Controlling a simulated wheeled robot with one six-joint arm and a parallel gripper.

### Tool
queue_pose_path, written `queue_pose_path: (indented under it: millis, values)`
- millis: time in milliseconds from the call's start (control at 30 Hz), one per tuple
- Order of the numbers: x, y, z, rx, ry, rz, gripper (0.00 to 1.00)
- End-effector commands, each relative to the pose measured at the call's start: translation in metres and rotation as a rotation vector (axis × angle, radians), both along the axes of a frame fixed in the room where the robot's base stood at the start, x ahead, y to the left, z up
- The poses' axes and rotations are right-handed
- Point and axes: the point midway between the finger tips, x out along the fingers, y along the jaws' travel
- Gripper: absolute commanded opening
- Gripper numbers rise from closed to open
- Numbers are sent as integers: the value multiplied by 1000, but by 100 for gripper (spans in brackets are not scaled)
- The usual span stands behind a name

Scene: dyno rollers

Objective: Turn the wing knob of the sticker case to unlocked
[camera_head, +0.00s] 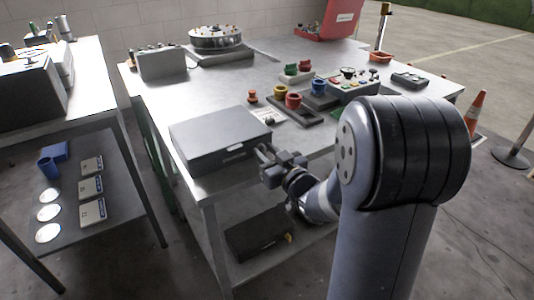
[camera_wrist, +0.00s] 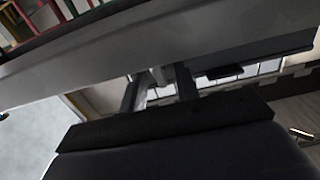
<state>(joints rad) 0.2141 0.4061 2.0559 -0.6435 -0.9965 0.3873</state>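The sticker case appears to be the dark grey flat box (camera_head: 215,130) at the near-left corner of the grey table, its lid shut. A pale label (camera_head: 236,155) shows on its front face. My gripper (camera_head: 262,156) is at the right end of that front face, and it hides most of what is there, so I cannot make out the wing knob or its setting. In the wrist view my gripper's two dark fingers (camera_wrist: 159,88) stand apart. A small grey piece (camera_wrist: 157,74) shows between their tips, perhaps the knob, with gaps beside it.
On the table (camera_head: 203,85), coloured cups (camera_head: 293,101), a button box (camera_head: 352,84) and a red-orange knob piece (camera_head: 252,96) stand behind the case. A dark box (camera_head: 258,232) lies on the shelf below. A second table (camera_head: 88,58) stands at left.

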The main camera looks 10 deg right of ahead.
Motion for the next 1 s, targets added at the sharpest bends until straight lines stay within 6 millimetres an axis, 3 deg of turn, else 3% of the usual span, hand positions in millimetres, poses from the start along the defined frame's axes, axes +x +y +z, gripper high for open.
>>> queue_pose_path:
  millis: [133,500,1000]
  values:
    - [0,0,0,0,0,0,28]
    - [0,0,0,0,0,0,0]
    - [0,-1,1,152,48,0,0]
